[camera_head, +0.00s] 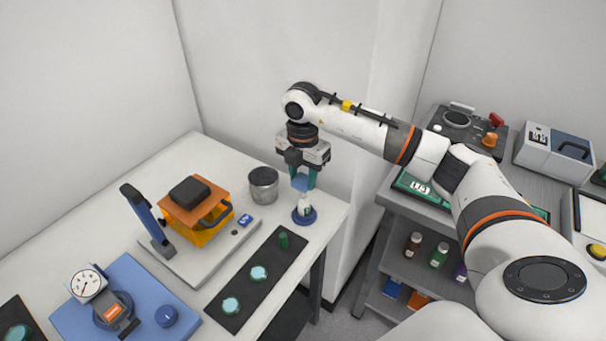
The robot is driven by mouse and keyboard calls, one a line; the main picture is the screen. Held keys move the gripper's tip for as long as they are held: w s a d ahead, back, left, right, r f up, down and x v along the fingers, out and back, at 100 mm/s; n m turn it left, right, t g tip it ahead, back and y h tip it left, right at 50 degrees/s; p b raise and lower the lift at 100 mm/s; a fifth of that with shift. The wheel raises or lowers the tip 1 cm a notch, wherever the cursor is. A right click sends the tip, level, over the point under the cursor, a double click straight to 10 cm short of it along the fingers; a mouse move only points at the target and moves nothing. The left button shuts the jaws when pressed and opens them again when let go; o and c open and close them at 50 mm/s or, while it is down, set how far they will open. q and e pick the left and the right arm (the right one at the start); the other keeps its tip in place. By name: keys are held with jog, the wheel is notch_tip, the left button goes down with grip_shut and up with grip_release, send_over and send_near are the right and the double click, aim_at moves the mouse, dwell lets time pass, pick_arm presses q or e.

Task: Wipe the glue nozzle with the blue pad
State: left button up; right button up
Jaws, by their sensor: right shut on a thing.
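My right gripper (303,181) points down above the right end of the white table, shut on the small blue pad (300,184) between its teal fingers. Directly below it the glue nozzle (305,204), small and whitish, stands upright in a round blue base (304,217). The pad is at or just above the nozzle's tip; I cannot tell whether they touch. My left gripper is not in view.
A grey metal can (263,185) stands just left of the nozzle. A dark strip (259,272) with teal discs lies in front. An orange-framed instrument (197,207) and a blue plate with a dial gauge (88,286) stand farther left. A grey shelf cart (395,252) is at right.

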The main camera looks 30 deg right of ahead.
jog(key=shift+d, duration=0.55)
jog(key=shift+a, duration=0.15)
jog(key=shift+a, duration=0.55)
jog(key=shift+r, duration=0.1)
jog(key=shift+r+p, duration=1.9)
jog(key=shift+r, duration=0.6)
jog(key=shift+f, duration=0.2)
jog(key=shift+d+f+b, duration=0.2)
jog(key=shift+f+b, duration=0.6)
jog(key=shift+f, duration=0.25)
jog(key=shift+d+f+b, duration=0.2)
jog(key=shift+f+b, duration=0.6)
jog(key=shift+f, duration=0.2)
